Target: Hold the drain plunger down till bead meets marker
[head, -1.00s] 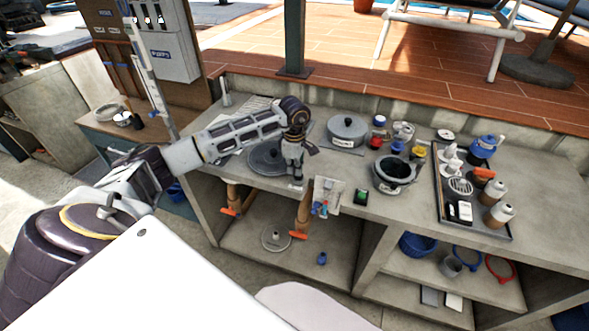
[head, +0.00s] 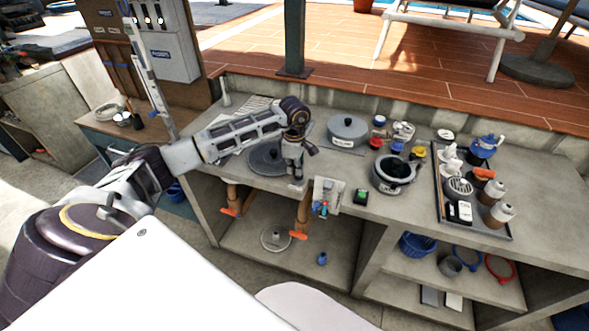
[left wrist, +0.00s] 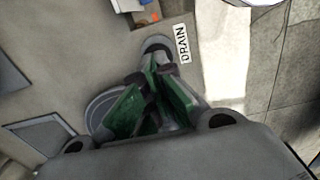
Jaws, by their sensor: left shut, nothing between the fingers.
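My left gripper (head: 296,182) points down at the front edge of the grey counter. Its green-padded fingers (left wrist: 150,103) are shut with nothing between them. In the left wrist view a grey round piece (left wrist: 158,44) shows just past the fingertips, beside a white DRAIN label (left wrist: 181,43). It looks like the drain plunger; the fingers cover part of it, and I cannot tell how far down it is. A tall pale tube (head: 146,65) stands at the left of the counter. I cannot make out a bead or marker on it. My right gripper is out of view.
A large grey disc (head: 266,160) lies behind the gripper. A lidded grey pot (head: 347,130), a dark-mouthed pot (head: 394,173) and a tray (head: 486,228) of cups and jars stand to the right. A small green-topped box (head: 361,196) sits near the front edge.

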